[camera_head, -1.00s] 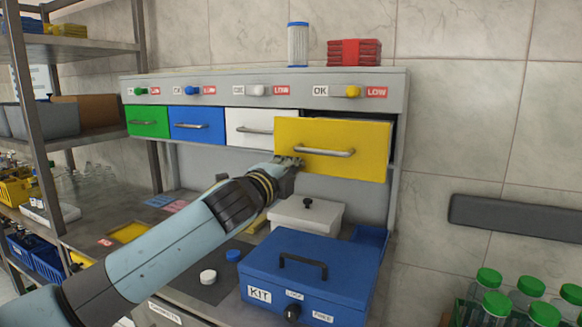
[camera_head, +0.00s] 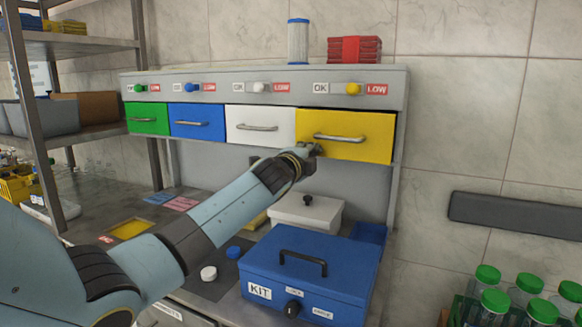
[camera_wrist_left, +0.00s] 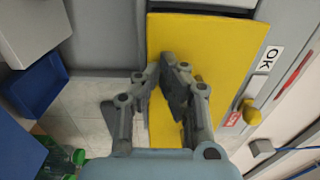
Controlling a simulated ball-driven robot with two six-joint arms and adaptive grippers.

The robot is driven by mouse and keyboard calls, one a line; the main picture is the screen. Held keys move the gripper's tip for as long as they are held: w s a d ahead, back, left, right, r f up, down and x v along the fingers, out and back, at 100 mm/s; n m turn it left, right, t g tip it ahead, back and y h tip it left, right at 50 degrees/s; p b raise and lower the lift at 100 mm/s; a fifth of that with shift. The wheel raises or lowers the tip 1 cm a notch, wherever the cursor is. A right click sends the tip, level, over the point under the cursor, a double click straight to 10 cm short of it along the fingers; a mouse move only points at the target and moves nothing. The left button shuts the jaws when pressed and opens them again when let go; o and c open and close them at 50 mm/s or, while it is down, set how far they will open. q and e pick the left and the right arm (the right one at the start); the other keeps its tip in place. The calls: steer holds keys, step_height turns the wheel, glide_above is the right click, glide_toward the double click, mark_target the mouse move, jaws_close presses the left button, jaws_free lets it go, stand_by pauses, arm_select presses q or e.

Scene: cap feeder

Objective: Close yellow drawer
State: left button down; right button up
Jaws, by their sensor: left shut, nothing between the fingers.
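The yellow drawer (camera_head: 360,147) is the rightmost in the row and now sits almost level with its neighbours. Its metal handle (camera_head: 340,138) crosses the front. My left gripper (camera_head: 313,150) is shut and empty at the lower left of the drawer front, against it or very close. In the left wrist view, the shut fingers (camera_wrist_left: 176,75) lie over the yellow front (camera_wrist_left: 220,50). A dark strip shows along one edge of the front there, so I cannot tell whether the drawer is fully flush. My right gripper is not in view.
Green (camera_head: 147,127), blue (camera_head: 197,132) and white (camera_head: 260,138) drawers appear shut. A white lidded box (camera_head: 306,214) and a blue kit box (camera_head: 315,262) stand on the counter below. Green-capped bottles (camera_head: 525,290) are at lower right. A metal shelf (camera_head: 145,90) stands left.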

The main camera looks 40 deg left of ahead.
arm_select(q)
steer(key=x, duration=0.3)
steer(key=shift+w, duration=0.25)
steer(key=shift+w+a, duration=0.1)
steer(key=shift+w, duration=0.05)
steer(key=shift+r, duration=0.2)
